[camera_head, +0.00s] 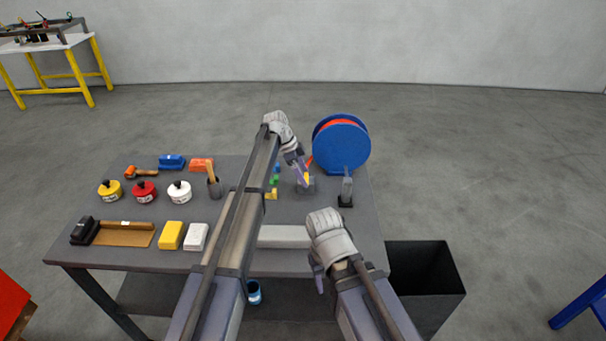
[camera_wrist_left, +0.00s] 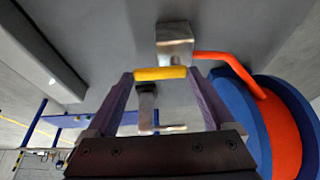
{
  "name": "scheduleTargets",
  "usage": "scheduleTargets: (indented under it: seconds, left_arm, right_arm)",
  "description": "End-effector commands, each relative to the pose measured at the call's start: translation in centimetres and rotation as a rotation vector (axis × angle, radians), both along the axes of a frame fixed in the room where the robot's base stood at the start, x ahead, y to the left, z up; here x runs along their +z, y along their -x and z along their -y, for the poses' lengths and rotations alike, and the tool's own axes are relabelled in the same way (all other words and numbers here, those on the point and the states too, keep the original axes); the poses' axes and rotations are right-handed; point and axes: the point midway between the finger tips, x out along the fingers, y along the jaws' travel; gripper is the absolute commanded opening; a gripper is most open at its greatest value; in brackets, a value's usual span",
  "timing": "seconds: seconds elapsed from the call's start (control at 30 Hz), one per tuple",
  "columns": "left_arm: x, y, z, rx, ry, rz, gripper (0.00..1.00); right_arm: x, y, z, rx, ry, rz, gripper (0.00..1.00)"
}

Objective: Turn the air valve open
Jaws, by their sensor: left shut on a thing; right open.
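The air valve is a grey metal block (camera_wrist_left: 175,42) with a yellow handle (camera_wrist_left: 160,73). In the left wrist view the handle lies crosswise between the two purple fingers. My left gripper (camera_head: 302,171) is shut on the yellow handle, which shows as a small yellow patch in the head view (camera_head: 306,177). The arm and fingers hide most of the valve in the head view. An orange hose (camera_wrist_left: 228,62) runs from the block to the blue hose reel (camera_head: 341,146). My right gripper (camera_head: 319,279) is open and empty near the table's front edge.
A grey upright tool (camera_head: 346,192) stands right of the valve. A black bin (camera_head: 428,275) stands at the right.

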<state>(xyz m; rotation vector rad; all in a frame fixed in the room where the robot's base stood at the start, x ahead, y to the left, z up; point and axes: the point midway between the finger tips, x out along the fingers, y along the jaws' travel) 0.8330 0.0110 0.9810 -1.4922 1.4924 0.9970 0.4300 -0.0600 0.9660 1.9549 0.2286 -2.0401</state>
Motion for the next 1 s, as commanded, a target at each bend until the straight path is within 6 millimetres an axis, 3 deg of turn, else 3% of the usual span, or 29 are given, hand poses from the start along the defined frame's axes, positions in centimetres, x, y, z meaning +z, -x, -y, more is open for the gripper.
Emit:
scheduleTargets:
  seconds: [0.03, 0.2, 0.57, 1.0]
  left_arm:
    - [0.0, 0.0, 0.0, 0.000, 0.000, 0.000, 0.52]
    - [0.0, 0.0, 0.0, 0.000, 0.000, 0.000, 0.33]
    - [0.0, 0.2, 0.1, 0.073, 0.000, 0.000, 0.32]
    - [0.0, 0.5, 1.1, 0.448, 0.000, 0.002, 0.32]
  right_arm:
    - [0.0, 0.0, 0.0, 0.000, 0.000, 0.000, 0.50]
    - [0.0, 0.0, 0.0, 0.000, 0.000, 0.000, 0.50]
    - [0.0, 0.0, 0.0, 0.000, 0.000, 0.000, 0.50]
    - [0.0, 0.0, 0.0, 0.000, 0.000, 0.000, 0.50]
